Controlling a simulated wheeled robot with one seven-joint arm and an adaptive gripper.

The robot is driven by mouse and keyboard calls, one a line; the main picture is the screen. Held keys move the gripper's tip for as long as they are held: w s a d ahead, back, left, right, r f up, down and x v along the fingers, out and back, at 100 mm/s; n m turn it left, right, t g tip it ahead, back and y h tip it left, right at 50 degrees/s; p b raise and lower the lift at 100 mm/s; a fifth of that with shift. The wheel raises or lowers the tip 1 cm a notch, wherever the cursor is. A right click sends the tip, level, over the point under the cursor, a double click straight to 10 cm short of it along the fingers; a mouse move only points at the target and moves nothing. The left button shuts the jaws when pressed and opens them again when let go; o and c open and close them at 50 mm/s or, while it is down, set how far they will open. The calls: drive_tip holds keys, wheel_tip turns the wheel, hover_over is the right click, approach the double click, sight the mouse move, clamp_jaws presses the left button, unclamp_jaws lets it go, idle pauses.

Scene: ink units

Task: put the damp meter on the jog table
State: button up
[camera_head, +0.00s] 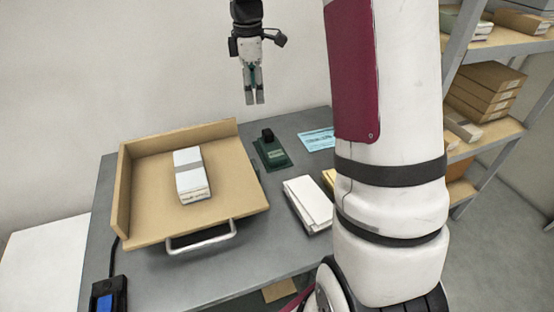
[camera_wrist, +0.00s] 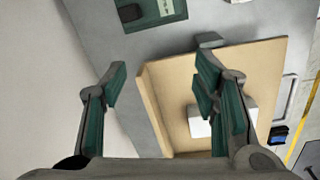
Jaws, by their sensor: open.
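The jog table (camera_head: 238,192) appears to be the tan tray with two raised walls and a metal front handle, holding a white ream-like block (camera_head: 190,176). Right of its back corner, a green device with a black top (camera_head: 271,151) stands on the grey table; it is probably the damp meter. It also shows at the top of the wrist view (camera_wrist: 150,12), partly cut off. My gripper (camera_head: 254,100) hangs above the back of the grey table, fingers down, open and empty. The wrist view shows its fingers apart (camera_wrist: 160,80), with the tray partly behind the right finger.
A black device with a blue screen (camera_head: 108,298) and cable stands at the table's front left. White sheets (camera_head: 308,203) and a blue card (camera_head: 317,140) lie right of the tray. My arm hides part of the table's right side. Shelves with boxes (camera_head: 490,85) stand at right.

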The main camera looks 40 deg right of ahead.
drive_tip(key=s+a+r+m+t, duration=0.1)
drive_tip(key=s+a+r+m, duration=0.3)
drive_tip(key=s, duration=0.3)
drive_tip(key=s+a+r+m, duration=0.1)
drive_tip(key=s+a+r, duration=0.45)
drive_tip(key=s, duration=0.25)
drive_tip(key=s+a+f+m+t, duration=0.1)
drive_tip(key=s+a+f+m, duration=0.1)
drive_tip(key=s, duration=0.6)
drive_tip(key=s+a+f+m+t, duration=0.1)
drive_tip(key=s+a+f+m, duration=0.1)
drive_tip(key=s+a+m, duration=0.3)
drive_tip(key=s, duration=0.4)
drive_tip(key=shift+y, duration=0.3)
